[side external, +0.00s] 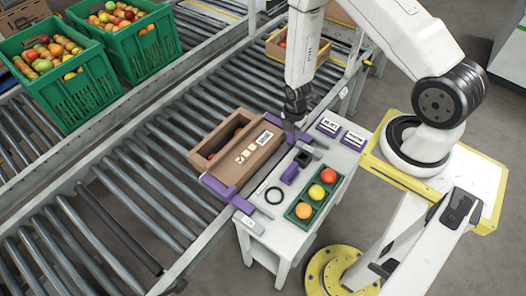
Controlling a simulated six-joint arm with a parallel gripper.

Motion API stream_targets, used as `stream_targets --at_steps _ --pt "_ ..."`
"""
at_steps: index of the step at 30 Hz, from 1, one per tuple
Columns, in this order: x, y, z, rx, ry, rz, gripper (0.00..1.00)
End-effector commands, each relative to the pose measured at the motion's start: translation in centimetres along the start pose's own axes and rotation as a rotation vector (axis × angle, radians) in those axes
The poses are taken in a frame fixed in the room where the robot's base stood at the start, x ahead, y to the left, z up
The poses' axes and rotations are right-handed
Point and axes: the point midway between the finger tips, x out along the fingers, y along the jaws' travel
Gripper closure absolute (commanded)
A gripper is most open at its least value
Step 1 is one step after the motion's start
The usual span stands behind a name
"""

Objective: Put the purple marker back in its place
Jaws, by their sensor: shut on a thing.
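My gripper (291,122) is above the near edge of the conveyor, beside the right end of an open cardboard box. It is shut on a small purple thing, which I take to be the purple marker (290,137); it is too small here to make out its ends. A purple block (290,174) lies on the small white table below, next to a black square holder (303,158). I cannot tell which of these is the marker's place.
The cardboard box (262,160) with a label sits on the roller conveyor (150,190). Green crates (75,95) of fruit stand behind.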

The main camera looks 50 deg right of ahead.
Motion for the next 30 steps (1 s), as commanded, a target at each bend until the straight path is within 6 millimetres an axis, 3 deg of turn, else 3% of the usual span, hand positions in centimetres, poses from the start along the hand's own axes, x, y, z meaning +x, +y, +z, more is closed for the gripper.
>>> stream_targets --at_steps 3,9,20,30 --pt "-0.2 -2.3 1.2 0.004 0.001 -0.001 1.0" --pt "-0.5 -4.2 2.0 0.0 0.0 0.001 1.0" --pt "-0.4 -4.4 2.1 -0.001 0.0 0.001 1.0" --pt "1.1 -4.5 2.0 -0.001 0.001 -0.001 1.0"
